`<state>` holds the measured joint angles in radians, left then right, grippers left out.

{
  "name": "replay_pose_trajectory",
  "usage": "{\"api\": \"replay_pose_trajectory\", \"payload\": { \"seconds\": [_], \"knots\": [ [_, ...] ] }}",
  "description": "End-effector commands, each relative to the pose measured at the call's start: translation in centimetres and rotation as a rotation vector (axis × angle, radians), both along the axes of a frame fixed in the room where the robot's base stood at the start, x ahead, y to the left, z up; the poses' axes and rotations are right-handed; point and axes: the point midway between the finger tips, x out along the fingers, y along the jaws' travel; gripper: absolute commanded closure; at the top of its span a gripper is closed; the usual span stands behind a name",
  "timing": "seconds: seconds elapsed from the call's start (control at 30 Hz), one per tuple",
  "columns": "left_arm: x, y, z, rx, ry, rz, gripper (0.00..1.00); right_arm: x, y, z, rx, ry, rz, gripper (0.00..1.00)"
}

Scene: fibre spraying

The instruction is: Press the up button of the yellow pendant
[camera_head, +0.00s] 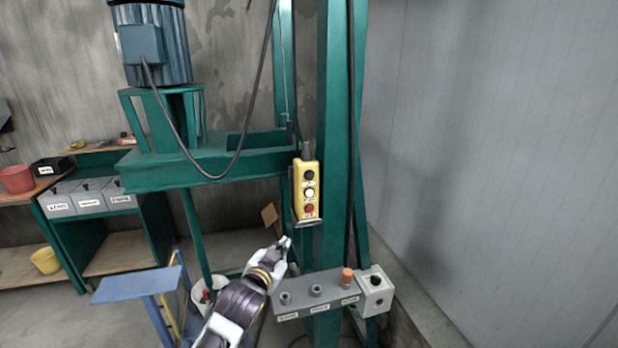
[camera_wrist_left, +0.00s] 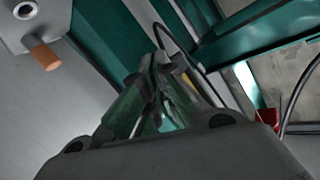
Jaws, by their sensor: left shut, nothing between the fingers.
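The yellow pendant (camera_head: 299,199) hangs upright against the green column. It has a black button (camera_head: 309,175) at the top, a pale lit-looking button (camera_head: 309,192) in the middle and a red button (camera_head: 309,209) at the bottom. The button labels are too small to read. My left gripper (camera_head: 286,242) is below and slightly left of the pendant, apart from it in the picture. Its fingers (camera_wrist_left: 162,78) are shut and empty in the left wrist view. The pendant cannot be clearly made out in the wrist view. My right gripper is not in view.
A grey control box (camera_head: 330,295) with knobs is mounted on the column below the pendant; its orange knob (camera_wrist_left: 46,57) shows in the wrist view. A blue stand (camera_head: 135,285) and a white bucket (camera_head: 198,303) are at lower left. A black cable loops left of the pendant.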

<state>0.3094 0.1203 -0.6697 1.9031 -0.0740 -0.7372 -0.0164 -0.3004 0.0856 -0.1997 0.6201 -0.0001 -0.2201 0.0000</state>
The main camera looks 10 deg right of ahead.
Motion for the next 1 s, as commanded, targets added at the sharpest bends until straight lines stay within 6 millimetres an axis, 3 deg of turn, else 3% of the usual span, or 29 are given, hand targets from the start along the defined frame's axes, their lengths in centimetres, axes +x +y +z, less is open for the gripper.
{"api": "replay_pose_trajectory", "payload": {
  "seconds": [0.2, 0.6, 0.8, 1.0],
  "knots": [
    [-0.8, -3.1, 5.9, 0.001, -0.132, -0.069, 1.0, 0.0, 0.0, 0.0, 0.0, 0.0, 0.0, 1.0],
    [-4.2, -8.2, 15.1, 0.009, -0.354, -0.194, 1.0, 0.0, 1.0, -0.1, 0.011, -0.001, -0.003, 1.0],
    [-5.7, -9.7, 17.6, 0.014, -0.423, -0.235, 1.0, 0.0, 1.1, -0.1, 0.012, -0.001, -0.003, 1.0],
    [-6.2, -10.1, 18.3, 0.015, -0.443, -0.248, 1.0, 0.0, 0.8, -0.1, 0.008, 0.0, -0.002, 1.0]
  ]
}}
